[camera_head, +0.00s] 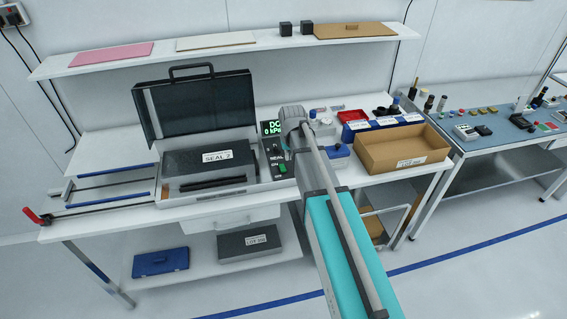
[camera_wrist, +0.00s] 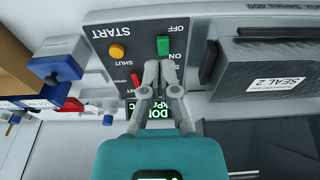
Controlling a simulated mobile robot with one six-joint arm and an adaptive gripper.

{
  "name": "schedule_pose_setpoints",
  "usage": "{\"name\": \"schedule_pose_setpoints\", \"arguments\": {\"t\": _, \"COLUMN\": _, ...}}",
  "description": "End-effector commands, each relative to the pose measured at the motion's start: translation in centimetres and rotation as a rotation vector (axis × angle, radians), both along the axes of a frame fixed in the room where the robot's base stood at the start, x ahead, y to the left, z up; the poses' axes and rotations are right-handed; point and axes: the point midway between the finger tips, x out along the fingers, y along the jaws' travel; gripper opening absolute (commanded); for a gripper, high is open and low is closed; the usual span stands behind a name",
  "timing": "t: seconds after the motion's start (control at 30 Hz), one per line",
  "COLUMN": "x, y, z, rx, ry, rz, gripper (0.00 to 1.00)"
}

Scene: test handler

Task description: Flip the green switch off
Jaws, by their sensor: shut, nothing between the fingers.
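The green switch (camera_wrist: 163,45) is on the dark control panel (camera_wrist: 130,40), between the OFF and ON labels in the wrist view, where the lettering is upside down. Which way the switch is tipped is not clear. My gripper (camera_wrist: 159,68) is shut and empty, its fingertips close to the ON side of the switch; contact cannot be told. In the head view the green switch (camera_head: 282,168) shows small on the panel, just left of my arm; my fingers are hidden there.
An orange button (camera_wrist: 117,51) and a small red lever (camera_wrist: 135,80) share the panel. A lit green display (camera_head: 271,127) stands behind it. The open-lidded SEAL 2 case (camera_head: 205,160) is left of the panel; a cardboard box (camera_head: 400,150) and blue bins stand right.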

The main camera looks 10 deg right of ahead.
Motion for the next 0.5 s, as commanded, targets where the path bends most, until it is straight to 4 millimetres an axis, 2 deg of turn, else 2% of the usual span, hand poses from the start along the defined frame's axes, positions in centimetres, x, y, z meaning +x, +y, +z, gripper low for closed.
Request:
{"name": "schedule_pose_setpoints", "arguments": {"t": 0.03, "x": 1.9, "y": 0.1, "z": 0.6, "rx": 0.0, "ry": -0.01, "rz": 0.003, "gripper": 0.0}}
{"name": "schedule_pose_setpoints", "arguments": {"t": 0.2, "x": 5.0, "y": 0.4, "z": 1.2, "rx": 0.001, "ry": -0.037, "rz": 0.011, "gripper": 0.0}}
{"name": "schedule_pose_setpoints", "arguments": {"t": 0.33, "x": 6.1, "y": 0.5, "z": 1.4, "rx": 0.002, "ry": -0.047, "rz": 0.014, "gripper": 0.0}}
{"name": "schedule_pose_setpoints", "arguments": {"t": 0.5, "x": 6.4, "y": 0.5, "z": 1.4, "rx": 0.002, "ry": -0.051, "rz": 0.015, "gripper": 0.0}}
